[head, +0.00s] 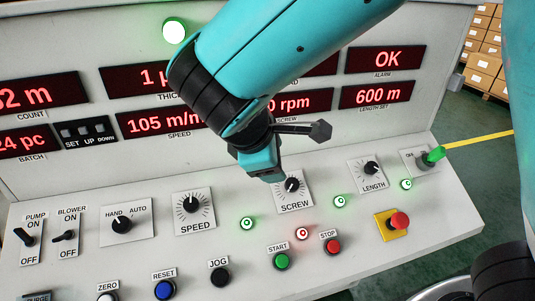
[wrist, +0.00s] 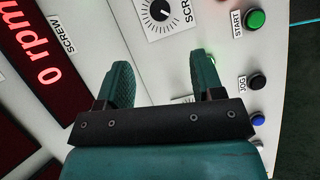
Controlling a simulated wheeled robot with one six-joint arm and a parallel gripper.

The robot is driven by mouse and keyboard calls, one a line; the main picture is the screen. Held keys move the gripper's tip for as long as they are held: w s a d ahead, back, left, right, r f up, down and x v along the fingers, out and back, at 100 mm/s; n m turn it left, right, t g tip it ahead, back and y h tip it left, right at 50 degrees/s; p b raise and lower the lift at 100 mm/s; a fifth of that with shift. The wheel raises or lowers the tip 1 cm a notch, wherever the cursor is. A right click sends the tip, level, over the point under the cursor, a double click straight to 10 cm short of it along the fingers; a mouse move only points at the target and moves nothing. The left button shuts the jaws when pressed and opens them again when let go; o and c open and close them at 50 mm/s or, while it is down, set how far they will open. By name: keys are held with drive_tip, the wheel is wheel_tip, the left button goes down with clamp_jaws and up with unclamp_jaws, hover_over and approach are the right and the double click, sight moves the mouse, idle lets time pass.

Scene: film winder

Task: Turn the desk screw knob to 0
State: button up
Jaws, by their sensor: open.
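The screw knob (head: 292,184) is a small black dial on a white square plate with tick marks, labelled SCREW, on the sloping desk. It also shows near the top edge of the wrist view (wrist: 159,11). I cannot read its exact setting. My gripper (head: 268,176) is just left of and above the knob in the head view, partly over the plate's upper edge. In the wrist view my gripper (wrist: 160,66) has its two teal fingers apart with nothing between them, and the knob lies beyond the fingertips. The red screw display (wrist: 45,75) reads 0 rpm.
The speed knob (head: 191,205) is to the left and the length knob (head: 370,168) to the right. Green start (head: 281,261) and red stop (head: 333,246) buttons are below. A red emergency button (head: 399,221) sits on a yellow plate. The display wall rises behind the desk.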

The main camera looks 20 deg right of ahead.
drive_tip(key=shift+v, duration=1.6)
drive_tip(key=s+d+f+m+g+y+b, duration=0.1)
drive_tip(key=s+m+y, duration=0.3)
drive_tip(key=s, duration=0.4)
drive_tip(key=s+d+f+m+g+y+b, duration=0.2)
drive_tip(key=s+m+g+y+b, duration=0.1)
drive_tip(key=s, duration=0.5)
drive_tip(key=shift+d+m+y+b, duration=0.25)
drive_tip(key=shift+m+y+b, duration=0.25)
drive_tip(key=shift+y, duration=0.7)
drive_tip(key=shift+f, duration=0.1)
drive_tip(key=shift+c, duration=0.2)
